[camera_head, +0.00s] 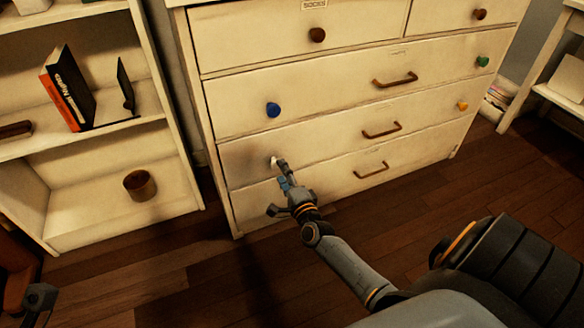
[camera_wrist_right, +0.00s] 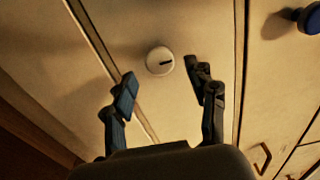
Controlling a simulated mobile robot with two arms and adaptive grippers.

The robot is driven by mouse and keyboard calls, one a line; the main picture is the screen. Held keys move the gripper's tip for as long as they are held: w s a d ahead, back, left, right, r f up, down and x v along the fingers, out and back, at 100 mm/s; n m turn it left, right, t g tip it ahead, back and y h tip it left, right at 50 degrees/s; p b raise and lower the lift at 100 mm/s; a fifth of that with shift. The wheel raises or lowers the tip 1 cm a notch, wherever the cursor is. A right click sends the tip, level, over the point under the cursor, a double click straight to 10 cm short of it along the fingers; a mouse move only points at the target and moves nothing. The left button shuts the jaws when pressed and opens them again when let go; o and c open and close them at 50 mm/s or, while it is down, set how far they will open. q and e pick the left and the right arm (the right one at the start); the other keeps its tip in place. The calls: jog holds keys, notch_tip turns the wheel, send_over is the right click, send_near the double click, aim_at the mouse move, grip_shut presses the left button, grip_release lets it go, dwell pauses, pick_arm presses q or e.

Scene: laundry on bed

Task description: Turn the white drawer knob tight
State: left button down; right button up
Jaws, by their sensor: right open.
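The white drawer knob (camera_head: 273,161) is on the left part of the third drawer row of a cream dresser (camera_head: 240,58). In the right wrist view the white knob (camera_wrist_right: 159,60) is round, with a dark slot-like mark on its face. My right gripper (camera_head: 283,172) is at the knob in the head view. In the right wrist view its two fingers (camera_wrist_right: 162,88) are spread apart, with the knob just beyond and between their tips. I cannot tell whether they touch it.
A blue knob (camera_head: 273,110) sits above the white one; it also shows in the right wrist view (camera_wrist_right: 308,20). Green (camera_head: 483,61) and yellow (camera_head: 462,106) knobs are at the right. Brown handles (camera_head: 382,131) stick out mid-drawer. A shelf (camera_head: 95,226) stands left. Wooden floor (camera_head: 465,180) is clear in front.

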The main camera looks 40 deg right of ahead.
jog(key=v, duration=0.9)
jog(key=shift+s+a, duration=0.15)
jog(key=shift+s, duration=0.2)
